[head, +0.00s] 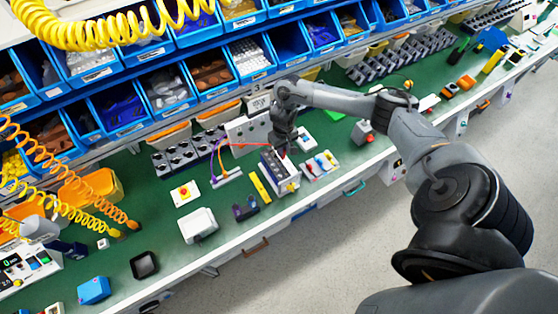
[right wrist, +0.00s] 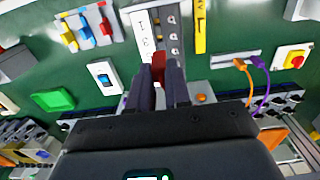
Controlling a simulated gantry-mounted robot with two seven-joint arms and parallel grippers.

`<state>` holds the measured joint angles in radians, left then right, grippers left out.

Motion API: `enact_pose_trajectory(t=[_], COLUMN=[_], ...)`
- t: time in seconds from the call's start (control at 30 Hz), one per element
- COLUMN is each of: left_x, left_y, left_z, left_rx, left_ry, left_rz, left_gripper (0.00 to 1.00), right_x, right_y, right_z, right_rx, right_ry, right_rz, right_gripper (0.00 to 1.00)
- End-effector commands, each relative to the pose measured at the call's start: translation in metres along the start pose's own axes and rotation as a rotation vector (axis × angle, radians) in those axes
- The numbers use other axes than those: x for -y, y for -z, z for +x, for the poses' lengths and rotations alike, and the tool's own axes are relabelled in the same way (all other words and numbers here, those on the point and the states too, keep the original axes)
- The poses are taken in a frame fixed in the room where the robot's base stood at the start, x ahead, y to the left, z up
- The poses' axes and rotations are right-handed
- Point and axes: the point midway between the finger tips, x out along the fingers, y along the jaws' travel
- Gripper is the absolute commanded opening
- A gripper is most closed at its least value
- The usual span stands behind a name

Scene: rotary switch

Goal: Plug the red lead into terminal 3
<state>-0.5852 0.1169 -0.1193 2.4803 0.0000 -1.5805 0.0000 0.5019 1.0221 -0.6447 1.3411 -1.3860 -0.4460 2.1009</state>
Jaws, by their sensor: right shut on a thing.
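My right gripper (head: 283,150) is over the back end of the terminal block (head: 267,181). In the right wrist view its two dark fingers (right wrist: 159,70) are shut on the red lead's plug (right wrist: 158,66). The red lead (head: 250,145) stretches left from the gripper in the head view. The block also shows in the right wrist view (right wrist: 143,27), with a row of terminals along it. The plug is at the block's near end there. I cannot tell whether it touches a terminal, and the terminal numbers are not readable. My left gripper is not in view.
Orange and purple leads (right wrist: 258,78) stand in a pale holder (head: 228,178) left of the block. A yellow strip (head: 260,187) lies beside the block. A tray of coloured switches (head: 321,165) is close on its right. A grey panel (head: 248,131) stands behind.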

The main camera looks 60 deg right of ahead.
Motion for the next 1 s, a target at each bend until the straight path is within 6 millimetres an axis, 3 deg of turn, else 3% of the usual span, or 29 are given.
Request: enact_pose_trajectory(t=[0.43, 0.67, 0.7, 1.0], left_x=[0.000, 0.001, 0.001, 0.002], left_y=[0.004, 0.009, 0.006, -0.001], left_z=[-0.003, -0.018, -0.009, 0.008], left_rx=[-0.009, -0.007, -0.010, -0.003], left_ry=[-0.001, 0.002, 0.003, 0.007], left_rz=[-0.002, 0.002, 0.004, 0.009], left_gripper=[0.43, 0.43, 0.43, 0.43], right_x=[-0.003, -0.003, -0.003, -0.002], right_y=[0.002, 0.002, 0.001, 0.002], right_z=[-0.003, -0.006, 0.006, 0.038], right_rx=[-0.001, 0.000, 0.001, 0.000], right_ry=[0.002, 0.001, 0.001, 0.002], right_rz=[0.002, 0.002, 0.002, 0.003], right_gripper=[0.00, 0.00, 0.00, 0.00])
